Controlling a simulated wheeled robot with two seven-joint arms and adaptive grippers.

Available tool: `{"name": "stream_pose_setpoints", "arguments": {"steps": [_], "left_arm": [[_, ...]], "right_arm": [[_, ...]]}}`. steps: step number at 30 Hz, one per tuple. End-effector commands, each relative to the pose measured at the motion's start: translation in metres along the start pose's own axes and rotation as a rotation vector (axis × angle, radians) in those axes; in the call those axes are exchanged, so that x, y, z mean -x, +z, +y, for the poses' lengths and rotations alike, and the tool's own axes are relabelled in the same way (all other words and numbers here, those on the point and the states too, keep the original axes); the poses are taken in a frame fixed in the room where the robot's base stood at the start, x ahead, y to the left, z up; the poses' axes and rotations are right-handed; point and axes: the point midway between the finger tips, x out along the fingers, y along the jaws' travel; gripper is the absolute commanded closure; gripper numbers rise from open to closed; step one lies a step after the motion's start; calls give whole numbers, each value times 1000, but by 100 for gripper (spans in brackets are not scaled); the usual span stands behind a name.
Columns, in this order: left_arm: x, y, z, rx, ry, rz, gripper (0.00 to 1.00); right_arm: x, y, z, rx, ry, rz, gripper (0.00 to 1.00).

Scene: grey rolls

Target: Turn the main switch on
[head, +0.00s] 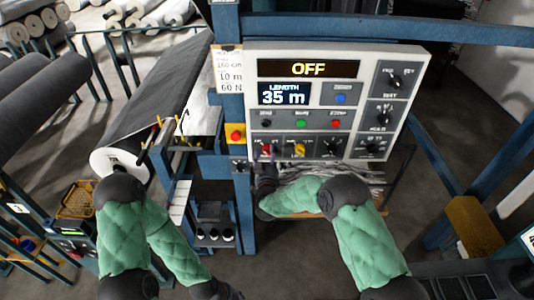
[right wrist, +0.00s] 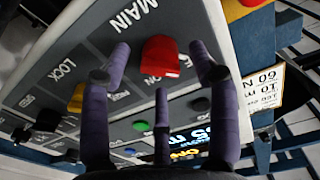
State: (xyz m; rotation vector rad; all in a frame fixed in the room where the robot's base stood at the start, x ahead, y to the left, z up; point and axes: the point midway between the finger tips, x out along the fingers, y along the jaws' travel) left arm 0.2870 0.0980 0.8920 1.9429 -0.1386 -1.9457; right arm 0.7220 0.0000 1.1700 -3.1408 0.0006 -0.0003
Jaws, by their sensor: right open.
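The control panel (head: 340,55) faces me in the head view, and its top display (head: 308,68) reads OFF. The red main switch (head: 266,149) is a knob at the panel's lower left. In the right wrist view the red knob (right wrist: 160,52) sits beside the word MAIN. My right gripper (right wrist: 158,68) is open, with its purple fingers spread around the knob. Whether any finger touches it I cannot tell. In the head view the right gripper (head: 264,163) is dark and small at the panel's lower left edge. My left forearm points down; its gripper is out of view.
A yellow knob (head: 299,150) and black knobs sit right of the main switch. Green and red buttons are above. A red emergency button (head: 236,134) on a yellow box is just left of the panel. A blue frame post (head: 240,205) stands below it. A grey roll (head: 160,95) lies left.

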Motion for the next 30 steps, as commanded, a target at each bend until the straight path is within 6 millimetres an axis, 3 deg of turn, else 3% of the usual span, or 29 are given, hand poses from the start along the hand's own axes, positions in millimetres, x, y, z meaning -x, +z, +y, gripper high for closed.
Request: {"name": "stream_pose_setpoints", "arguments": {"steps": [6,14,20,30], "left_arm": [[1,0,0,0,0,0,60],[1,0,0,0,0,0,60],[1,0,0,0,0,0,60],[-4,0,-2,0,0,0,60]], "right_arm": [[-13,0,0,0,0,0,39],[-14,0,0,0,0,0,39],[-14,0,0,0,-1,-1,93],[-14,2,0,-23,-1,0,95]]}}
